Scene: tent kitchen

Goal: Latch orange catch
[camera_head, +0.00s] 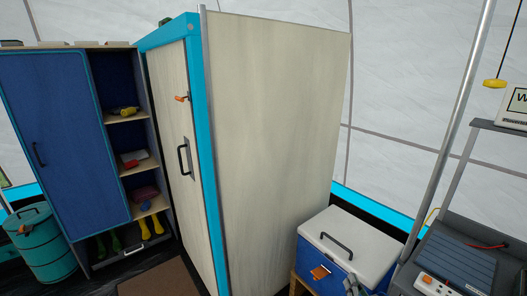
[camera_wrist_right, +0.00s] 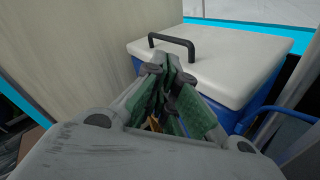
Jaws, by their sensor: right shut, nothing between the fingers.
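An orange catch (camera_head: 320,272) is on the front of a blue cooler (camera_head: 343,262) with a white lid (camera_head: 352,238), at the lower right of the head view. Whether it is fastened is too small to tell. In the wrist view, a bit of orange (camera_wrist_right: 153,124) shows between my finger links, mostly hidden. My right gripper (camera_head: 352,284) is at the bottom edge, in front of the cooler and right of the catch. The wrist view shows its fingertips (camera_wrist_right: 168,66) together and empty, over the cooler's front below the lid handle. My left gripper is out of view.
A tall pale cabinet (camera_head: 275,130) stands left of the cooler; its door has another orange piece (camera_head: 181,98). A teal container (camera_head: 45,245) at far left also has an orange clip. A metal pole (camera_head: 450,130) and dark bench (camera_head: 465,262) stand close on the right.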

